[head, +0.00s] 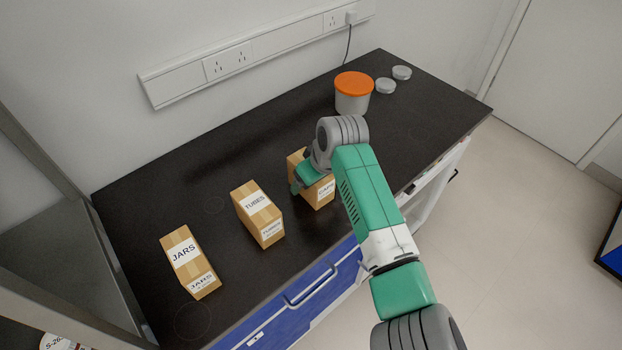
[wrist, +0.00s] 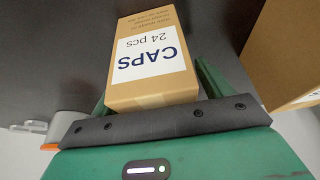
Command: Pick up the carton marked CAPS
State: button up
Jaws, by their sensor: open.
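The CAPS carton (head: 323,192) is a small brown box with a white label, on the dark bench, rightmost of three cartons. My arm hides part of it in the head view. In the wrist view the carton (wrist: 153,60) shows its "CAPS 24 pcs" label upside down. My gripper (head: 299,181) is open at the carton. In the wrist view the green fingers of my gripper (wrist: 152,85) stand on either side of the carton's near end. I cannot tell whether they touch it.
The TUBES carton (head: 258,214) stands left of the CAPS carton, and the JARS carton (head: 189,262) is farther left. A white tub with an orange lid (head: 353,93) and two small round dishes (head: 393,79) stand at the back right. The bench (head: 150,190) is clear behind the cartons.

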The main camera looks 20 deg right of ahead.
jog(key=c, duration=1.1)
jog(key=shift+c, duration=0.2)
jog(key=shift+r, duration=0.3)
notch_tip(320, 180, up, 4)
jog(key=shift+s+f+p, duration=0.1)
jog(key=shift+f+p, duration=0.15)
jog(key=shift+p, duration=0.75)
jog(key=s+a+r+p, duration=0.1)
jog(key=s+a+p, duration=0.2)
jog(key=s, duration=1.2)
jog(key=shift+s+p, duration=0.3)
jog(key=shift+p, duration=0.2)
